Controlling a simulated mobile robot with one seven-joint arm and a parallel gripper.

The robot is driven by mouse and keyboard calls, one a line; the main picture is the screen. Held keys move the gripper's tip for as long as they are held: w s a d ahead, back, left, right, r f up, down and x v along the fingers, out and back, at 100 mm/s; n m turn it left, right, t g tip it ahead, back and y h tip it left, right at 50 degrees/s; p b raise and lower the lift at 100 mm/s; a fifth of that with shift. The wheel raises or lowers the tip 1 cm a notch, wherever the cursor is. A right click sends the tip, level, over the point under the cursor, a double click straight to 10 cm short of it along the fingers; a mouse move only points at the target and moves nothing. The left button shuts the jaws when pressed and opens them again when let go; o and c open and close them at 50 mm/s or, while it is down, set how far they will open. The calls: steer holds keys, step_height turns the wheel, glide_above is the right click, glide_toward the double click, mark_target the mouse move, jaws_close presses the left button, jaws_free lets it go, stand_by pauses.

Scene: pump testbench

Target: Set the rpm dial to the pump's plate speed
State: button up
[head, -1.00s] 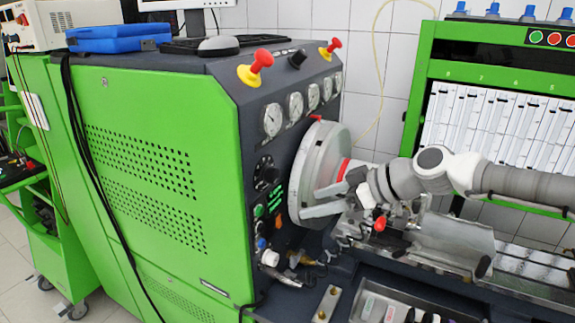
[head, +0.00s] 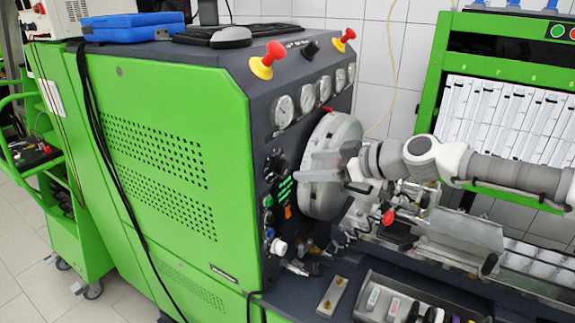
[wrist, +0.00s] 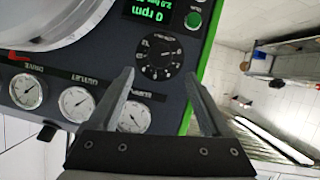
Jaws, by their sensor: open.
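The black round rpm dial (wrist: 160,57), with pale marks around it, sits on the dark panel in the wrist view, upside down. It also shows small in the head view (head: 278,163). A green display (wrist: 152,12) near it reads "0 rpm". My gripper (wrist: 159,74) is open and empty, with its fingers on either side of the dial in the picture; the gap to the panel cannot be told. In the head view my gripper (head: 306,168) is in front of the flywheel, pointing at the panel. No readable pump plate shows.
A large pale flywheel (head: 335,135) stands beside the panel, close to my gripper. Several round gauges (head: 283,111) line the panel's top, and a green button (wrist: 193,20) is near the display. Red-and-yellow emergency knobs (head: 267,62) stick up above.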

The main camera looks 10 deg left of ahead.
mark_target(286, 167)
steer(key=shift+p+x, duration=0.45)
steer(key=shift+x, duration=3.4)
jaws_close()
